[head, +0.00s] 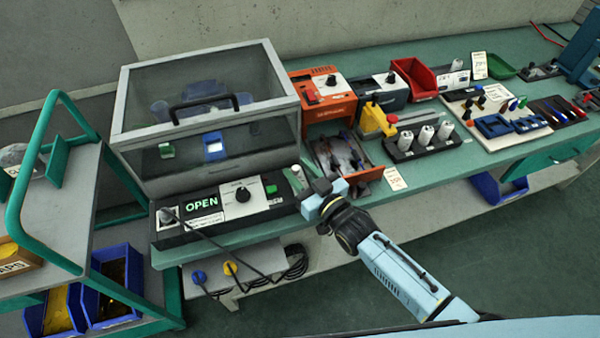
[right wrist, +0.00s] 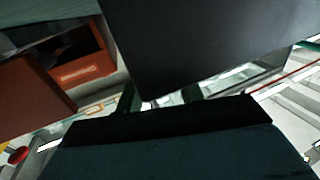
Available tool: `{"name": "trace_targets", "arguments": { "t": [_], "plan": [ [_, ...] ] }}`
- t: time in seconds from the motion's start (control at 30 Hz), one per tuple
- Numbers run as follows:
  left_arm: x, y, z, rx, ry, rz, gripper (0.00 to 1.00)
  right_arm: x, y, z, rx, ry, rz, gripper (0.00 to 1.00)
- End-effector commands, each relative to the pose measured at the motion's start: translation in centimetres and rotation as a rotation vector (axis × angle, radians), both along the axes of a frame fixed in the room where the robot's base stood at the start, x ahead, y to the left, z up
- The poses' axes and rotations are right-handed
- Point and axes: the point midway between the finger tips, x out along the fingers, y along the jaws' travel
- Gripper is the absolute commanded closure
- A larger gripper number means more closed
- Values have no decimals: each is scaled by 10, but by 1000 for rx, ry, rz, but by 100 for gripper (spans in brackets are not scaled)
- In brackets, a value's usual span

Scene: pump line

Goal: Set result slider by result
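A black control panel (head: 172,232) stands in front of the clear-lidded test cabinet (head: 135,150). It has a lit green "OPEN" display (head: 202,204), a white plate with a black knob (head: 243,194) and a green button (head: 271,189). A pale green and white upright part (head: 297,176) is at its right end. I cannot tell which part is the result slider. My right gripper (head: 322,194) is at the panel's right end, and hides part of it. Its fingers are not clear. In the right wrist view, large dark surfaces fill most of the picture. My left gripper is not in view.
An orange machine (head: 325,105) with an open drawer of dark parts (head: 340,155) stands right of the cabinet. A shelf cart (head: 60,210) stands left.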

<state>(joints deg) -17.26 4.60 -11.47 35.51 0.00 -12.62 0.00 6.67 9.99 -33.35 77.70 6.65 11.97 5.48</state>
Motion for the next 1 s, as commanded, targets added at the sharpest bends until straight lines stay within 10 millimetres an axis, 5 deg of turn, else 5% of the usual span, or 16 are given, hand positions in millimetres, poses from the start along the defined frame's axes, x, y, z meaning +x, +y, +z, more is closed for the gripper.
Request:
{"name": "trace_targets", "arguments": {
  "t": [0.37, 1.0],
  "plan": [
    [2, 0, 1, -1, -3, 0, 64, -6, -3, -1, -1, 1, 1, 61],
    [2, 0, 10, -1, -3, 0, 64, -107, -65, -1, -1, 2, 0, 61]
  ]
}}
